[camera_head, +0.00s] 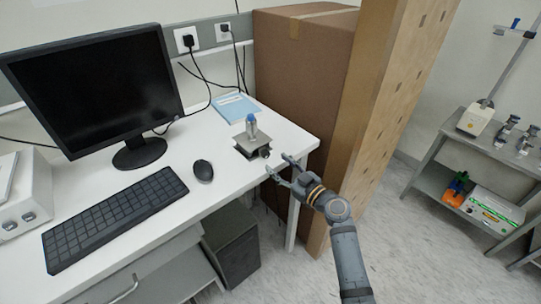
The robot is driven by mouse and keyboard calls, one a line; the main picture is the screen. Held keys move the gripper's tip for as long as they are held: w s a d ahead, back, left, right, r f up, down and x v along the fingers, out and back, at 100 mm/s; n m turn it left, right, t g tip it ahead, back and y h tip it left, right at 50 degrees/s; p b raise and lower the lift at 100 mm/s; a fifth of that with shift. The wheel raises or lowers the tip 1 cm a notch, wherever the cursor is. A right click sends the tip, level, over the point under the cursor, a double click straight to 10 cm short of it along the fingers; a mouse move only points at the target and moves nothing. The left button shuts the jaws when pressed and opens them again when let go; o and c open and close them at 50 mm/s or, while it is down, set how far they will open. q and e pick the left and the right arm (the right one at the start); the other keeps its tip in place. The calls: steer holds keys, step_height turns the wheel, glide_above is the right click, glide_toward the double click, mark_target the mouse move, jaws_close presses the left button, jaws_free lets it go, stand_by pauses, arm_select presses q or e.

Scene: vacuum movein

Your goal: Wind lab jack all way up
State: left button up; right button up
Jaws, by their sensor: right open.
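The lab jack (243,149) is a small dark, low platform on the white desk near its right corner. A dark round knob (265,152) shows on the jack's right side. My right gripper (278,165) is open, its two fingers pointing toward the knob, just to the right and in front of it. The fingers look apart from the knob, with nothing between them. My left gripper is not in view.
The desk (222,184) holds a monitor (95,85), keyboard (115,217), mouse (203,171) and blue booklet (236,107). A tall cardboard box (300,75) and wooden panel (385,110) stand beyond the desk's right end. A grey bench (455,143) is farther right.

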mark_target(267, 155)
steer(key=x, duration=0.5)
steer(key=shift+p, duration=0.4)
